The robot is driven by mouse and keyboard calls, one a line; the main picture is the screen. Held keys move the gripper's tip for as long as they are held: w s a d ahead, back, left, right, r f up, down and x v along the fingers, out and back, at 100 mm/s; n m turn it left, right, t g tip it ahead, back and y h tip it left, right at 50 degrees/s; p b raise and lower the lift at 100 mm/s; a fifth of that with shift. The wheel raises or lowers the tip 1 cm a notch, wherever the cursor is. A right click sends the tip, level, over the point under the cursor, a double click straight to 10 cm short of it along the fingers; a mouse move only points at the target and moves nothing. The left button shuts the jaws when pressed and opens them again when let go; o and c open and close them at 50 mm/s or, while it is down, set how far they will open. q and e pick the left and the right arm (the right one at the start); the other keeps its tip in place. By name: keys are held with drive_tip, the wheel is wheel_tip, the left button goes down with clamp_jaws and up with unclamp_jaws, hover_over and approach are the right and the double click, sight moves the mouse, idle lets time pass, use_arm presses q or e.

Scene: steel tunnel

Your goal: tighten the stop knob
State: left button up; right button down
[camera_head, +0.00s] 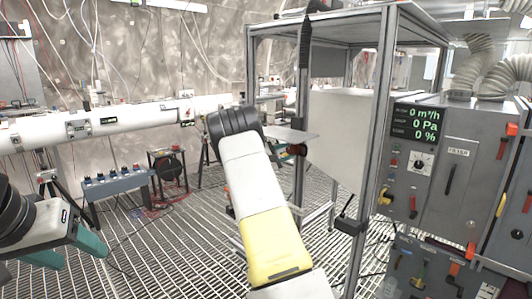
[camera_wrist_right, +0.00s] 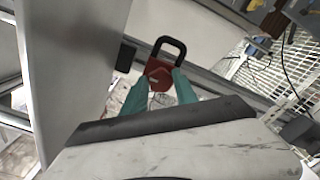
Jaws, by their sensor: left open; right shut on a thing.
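My right gripper (camera_wrist_right: 159,78) shows in the right wrist view. Its two teal fingers are shut on a small red piece (camera_wrist_right: 160,70) with a black loop above it. I cannot tell whether this piece is the stop knob. In the head view the right forearm rises in the middle and hides the hand. A dark, reddish round part (camera_head: 297,150) sits at the frame post beside the arm. A black lever handle (camera_head: 346,215) is lower, on the nearer post. My left gripper (camera_head: 70,250) is open and empty at lower left, over the grating.
A metal frame (camera_head: 384,90) stands right of the right arm, with a grey panel inside. A control cabinet (camera_head: 452,165) with a lit display is at the right. Grating floor (camera_head: 185,250) between is mostly open.

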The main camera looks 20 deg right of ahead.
drive_tip(key=c, duration=1)
unclamp_jaws()
drive_tip(key=shift+o, duration=0.2)
drive_tip(key=shift+a, duration=0.1)
drive_tip(key=v, duration=0.7)
drive_tip(key=shift+a, duration=0.3)
drive_tip(key=shift+s, duration=0.15)
